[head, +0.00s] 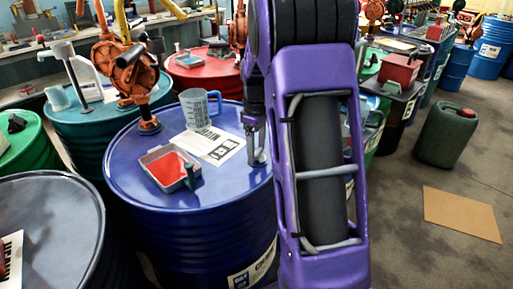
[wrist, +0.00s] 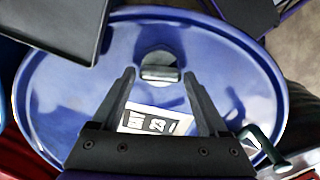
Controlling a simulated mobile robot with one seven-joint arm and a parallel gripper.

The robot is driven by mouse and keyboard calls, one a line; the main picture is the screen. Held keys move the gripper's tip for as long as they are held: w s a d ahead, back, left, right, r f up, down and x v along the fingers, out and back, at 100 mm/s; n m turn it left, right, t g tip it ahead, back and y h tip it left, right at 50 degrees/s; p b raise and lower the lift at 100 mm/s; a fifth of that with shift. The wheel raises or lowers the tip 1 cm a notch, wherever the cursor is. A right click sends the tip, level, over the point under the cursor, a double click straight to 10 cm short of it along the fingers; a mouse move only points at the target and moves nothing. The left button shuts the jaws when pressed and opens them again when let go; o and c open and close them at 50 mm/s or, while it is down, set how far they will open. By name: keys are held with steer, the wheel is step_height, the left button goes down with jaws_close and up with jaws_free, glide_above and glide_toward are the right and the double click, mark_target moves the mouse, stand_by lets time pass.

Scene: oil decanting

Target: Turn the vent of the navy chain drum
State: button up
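The navy drum (head: 215,205) stands upright at the centre of the head view, and its blue lid (wrist: 60,100) fills most of the wrist view. The vent (wrist: 160,68) is a small grey fitting with a crossbar on a round base, near the lid's rim. My gripper (wrist: 159,75) is open and points down at the lid. Its fingertips are on either side of the vent, with visible gaps between them and it. In the head view my purple arm covers the lid's right side and much of my gripper.
On the lid are a tray (head: 150,171) with red inside, a measuring jug (head: 195,108), a printed sheet (head: 212,148) and an orange hand pump (head: 125,70). A dark flat object (wrist: 60,25) overlaps the lid's edge. A green canister (head: 445,135) and cardboard (head: 460,213) are on the floor.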

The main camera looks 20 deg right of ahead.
steer(key=c, duration=1)
steer(key=shift+m, duration=0.3)
steer(key=m+p, duration=0.2)
steer(key=m, duration=0.1)
steer(key=shift+r, duration=0.1)
steer(key=m+p, duration=0.2)
steer(key=m, duration=0.3)
steer(key=shift+d+m, duration=0.15)
steer(key=shift+m, duration=0.25)
steer(key=m+p, duration=0.1)
steer(key=m, duration=0.3)
steer(key=shift+m+p, duration=0.3)
steer(key=shift+d+m+p, duration=0.1)
steer(key=shift+m+p, duration=0.55)
steer(key=shift+m, duration=1.35)
